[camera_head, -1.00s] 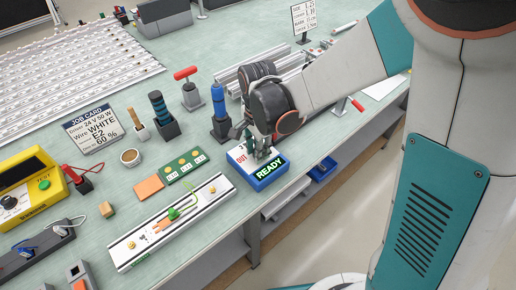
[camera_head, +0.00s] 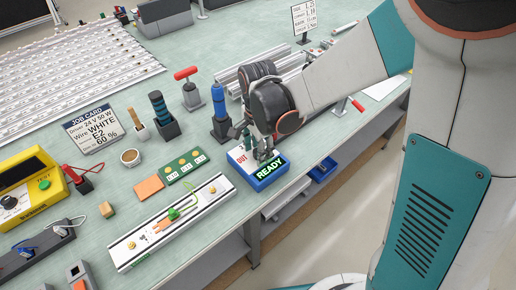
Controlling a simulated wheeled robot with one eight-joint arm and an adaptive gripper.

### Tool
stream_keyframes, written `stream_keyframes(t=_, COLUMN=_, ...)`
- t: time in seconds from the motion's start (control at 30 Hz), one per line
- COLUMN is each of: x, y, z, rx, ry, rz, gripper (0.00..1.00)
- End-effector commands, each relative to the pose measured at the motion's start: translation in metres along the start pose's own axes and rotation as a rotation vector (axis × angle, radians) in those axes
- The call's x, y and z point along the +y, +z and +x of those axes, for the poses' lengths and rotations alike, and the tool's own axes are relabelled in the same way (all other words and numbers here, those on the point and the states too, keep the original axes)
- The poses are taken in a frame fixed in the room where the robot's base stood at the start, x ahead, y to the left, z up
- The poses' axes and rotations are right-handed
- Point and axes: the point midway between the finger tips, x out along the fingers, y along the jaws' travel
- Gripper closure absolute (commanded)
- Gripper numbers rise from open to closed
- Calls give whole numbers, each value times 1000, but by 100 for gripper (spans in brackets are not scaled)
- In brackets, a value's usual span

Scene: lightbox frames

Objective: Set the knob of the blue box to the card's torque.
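The blue box (camera_head: 264,184) has a white top and stands at the front edge of the bench. Its green display (camera_head: 270,168) reads "READY", and red "OUT" lettering shows on the top. My gripper (camera_head: 263,155) points down at the top of the box, with its fingers low over it. The knob cannot be made out behind the fingers, and whether they are shut on it does not show. The job card (camera_head: 92,130) reads "Driver 24 V 50 W", "Wire WHITE", "E2", "60 %". A second card (camera_head: 304,17) stands at the back; its small print is hard to read.
A blue-handled tool in a holder (camera_head: 220,112) stands close behind the box. A white rail with a green wire (camera_head: 172,220) and a green board (camera_head: 187,167) lie to the left. Metal profiles (camera_head: 230,75) lie behind my gripper. The bench edge is just in front.

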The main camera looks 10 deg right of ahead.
Motion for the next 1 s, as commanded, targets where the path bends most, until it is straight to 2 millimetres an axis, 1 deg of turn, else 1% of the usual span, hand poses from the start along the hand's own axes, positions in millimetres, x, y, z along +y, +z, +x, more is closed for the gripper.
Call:
stream_keyframes(t=0.17, x=0, y=0, z=-15, rx=0, ry=0, rz=0, gripper=53)
stream_keyframes(t=0.4, x=0, y=0, z=-52, rx=0, ry=0, rz=0, gripper=53)
stream_keyframes(t=0.53, x=0, y=0, z=-66, rx=0, ry=0, rz=0, gripper=53)
stream_keyframes(t=0.7, x=1, y=0, z=-74, rx=0, ry=0, rz=-1, gripper=53)
stream_keyframes(t=1.0, x=1, y=0, z=-74, rx=0, ry=0, rz=-1, gripper=53)
